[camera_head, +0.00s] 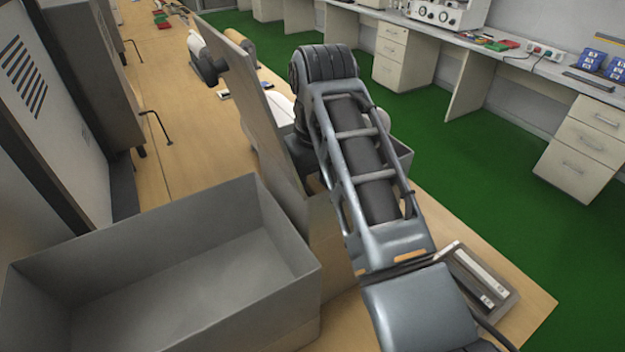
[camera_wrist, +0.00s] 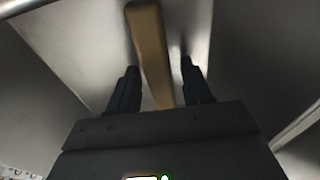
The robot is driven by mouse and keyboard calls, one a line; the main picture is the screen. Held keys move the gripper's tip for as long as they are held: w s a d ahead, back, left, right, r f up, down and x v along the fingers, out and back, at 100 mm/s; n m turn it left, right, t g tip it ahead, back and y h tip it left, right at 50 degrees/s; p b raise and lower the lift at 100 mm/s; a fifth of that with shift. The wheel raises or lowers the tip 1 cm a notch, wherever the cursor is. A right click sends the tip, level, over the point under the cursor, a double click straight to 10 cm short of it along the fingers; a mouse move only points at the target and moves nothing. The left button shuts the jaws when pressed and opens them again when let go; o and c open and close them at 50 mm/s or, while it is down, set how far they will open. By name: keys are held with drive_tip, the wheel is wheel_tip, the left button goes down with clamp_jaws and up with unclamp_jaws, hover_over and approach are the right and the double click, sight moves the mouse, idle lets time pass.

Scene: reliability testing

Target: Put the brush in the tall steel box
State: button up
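In the wrist view, a tan wooden handle (camera_wrist: 150,45), which looks like the brush's, runs between the two dark fingers of my gripper (camera_wrist: 158,75). The fingers are apart, with a gap visible on both sides of the handle. Grey metal-like walls surround them. The brush's other end is not visible. In the head view, my arm hides my gripper and the brush. A large open grey steel box (camera_head: 295,240) stands at the front left and looks empty inside. The edge of another grey box (camera_head: 401,156) shows behind my arm. I cannot tell which is the tall one.
A thin upright wooden panel (camera_head: 262,125) stands between the large box and my arm. A small grey tray (camera_head: 507,303) with light bars lies at the table's right edge. Grey cabinets (camera_head: 95,70) line the left. Green floor lies right of the table.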

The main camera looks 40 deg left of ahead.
sight(317, 184)
drive_tip(key=shift+o, duration=0.5)
drive_tip(key=shift+r, duration=0.1)
drive_tip(key=r, duration=0.5)
drive_tip(key=d+r, duration=0.1)
drive_tip(key=r, duration=0.2)
drive_tip(key=shift+s+d+r, duration=0.1)
drive_tip(key=shift+s+r, duration=0.05)
drive_tip(key=shift+r, duration=0.85)
drive_tip(key=shift+s+d+r, duration=0.1)
drive_tip(key=shift+s+r, duration=0.05)
drive_tip(key=shift+r, duration=0.85)
